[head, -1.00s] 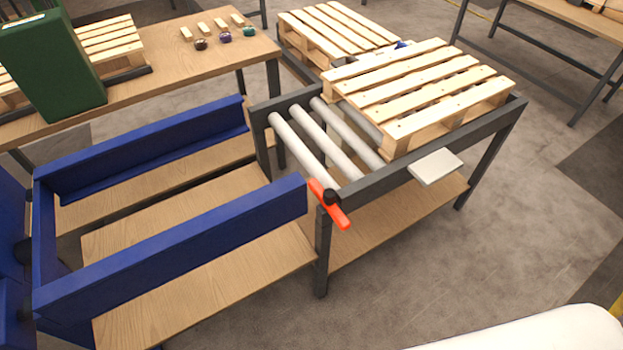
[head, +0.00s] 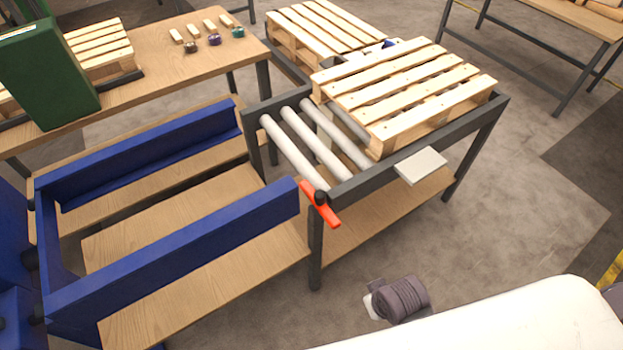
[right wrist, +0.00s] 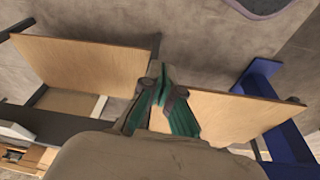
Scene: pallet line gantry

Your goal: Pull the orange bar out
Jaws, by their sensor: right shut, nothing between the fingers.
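The orange bar (head: 320,204) is a short red-orange lever on a dark round knob, at the near left corner of the roller conveyor frame (head: 420,158). It lies slanted, its lower end sticking out over the frame's edge. My right gripper (right wrist: 163,82) shows in the right wrist view, with green-padded fingers shut and empty. I cannot make out the bar in that view. My left gripper is not in view.
Blue side walls (head: 180,245) stand left of the conveyor. A wooden pallet (head: 405,90) rests on its rollers (head: 312,140). A white plate (head: 420,165) juts from the frame's near side. The floor (head: 500,225) in front and to the right is clear.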

